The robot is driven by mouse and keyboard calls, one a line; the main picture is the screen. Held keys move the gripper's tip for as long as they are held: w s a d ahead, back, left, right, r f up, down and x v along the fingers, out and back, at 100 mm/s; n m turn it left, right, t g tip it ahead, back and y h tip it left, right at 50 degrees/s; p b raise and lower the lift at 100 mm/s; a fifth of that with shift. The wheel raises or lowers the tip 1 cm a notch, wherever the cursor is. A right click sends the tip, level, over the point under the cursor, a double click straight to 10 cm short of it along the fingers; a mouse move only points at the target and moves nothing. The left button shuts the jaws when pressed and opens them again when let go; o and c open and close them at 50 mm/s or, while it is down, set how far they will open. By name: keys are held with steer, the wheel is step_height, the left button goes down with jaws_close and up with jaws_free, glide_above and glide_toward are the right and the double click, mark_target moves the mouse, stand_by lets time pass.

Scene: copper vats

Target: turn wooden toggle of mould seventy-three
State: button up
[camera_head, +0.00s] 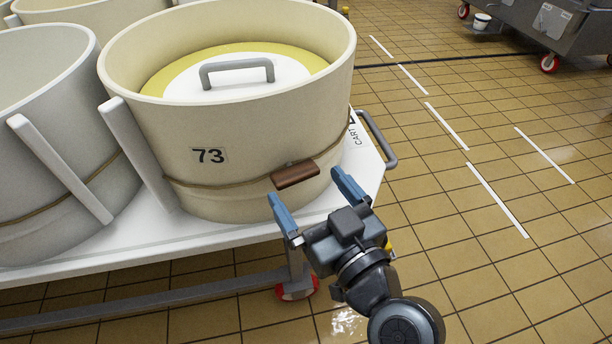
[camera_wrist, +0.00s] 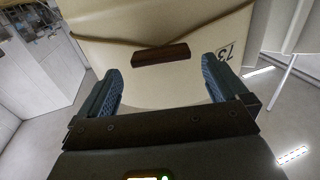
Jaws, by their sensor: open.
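Mould 73 (camera_head: 240,130) is a cream round tub labelled 73, standing on a white cart; it also fills the top of the wrist view (camera_wrist: 160,30). Its wooden toggle (camera_head: 295,174) is a brown block on the cord around the tub's lower wall. In the wrist view the toggle (camera_wrist: 160,54) lies across the picture, ahead of the fingers and between their lines. My gripper (camera_head: 312,190) is open, with blue fingers pointing at the tub. In the wrist view, the gripper (camera_wrist: 165,88) has nothing between its fingers. The toggle appears apart from both fingers.
The white cart top (camera_head: 130,236) has a grey handle (camera_head: 378,140) at its right end, near my gripper. Another cream tub (camera_head: 50,130) stands close on the left. A grey metal trolley (camera_head: 560,35) is far right. The tiled floor between is clear.

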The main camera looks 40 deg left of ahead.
mark_target(300, 179)
steer(key=shift+x, duration=2.1)
steer(key=shift+s, duration=0.1)
steer(key=shift+c, duration=0.3)
steer(key=c, duration=0.8)
